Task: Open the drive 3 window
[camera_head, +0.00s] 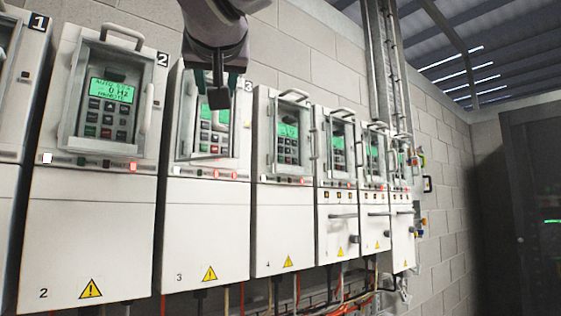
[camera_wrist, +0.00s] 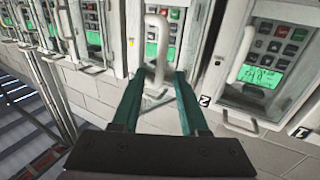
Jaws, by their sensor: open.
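Drive 3 (camera_head: 203,235) is a white cabinet marked 3, with a green screen and keys behind its window (camera_head: 187,125). The window appears shut, though my gripper hides its upper part. My gripper (camera_head: 217,98) hangs in front of that window in the head view. In the wrist view, which shows the drives upside down, my gripper (camera_wrist: 158,76) is open, with teal fingers spread on either side of the pale window handle (camera_wrist: 157,45). I cannot tell whether the fingers touch the handle.
Drive 2 (camera_head: 88,210) stands to the left, with its handled window (camera_head: 68,100) shut. Drive 4 (camera_head: 283,220) and several smaller drives run off to the right. Metal conduits rise behind them. A dark cabinet (camera_head: 530,200) stands at the far right.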

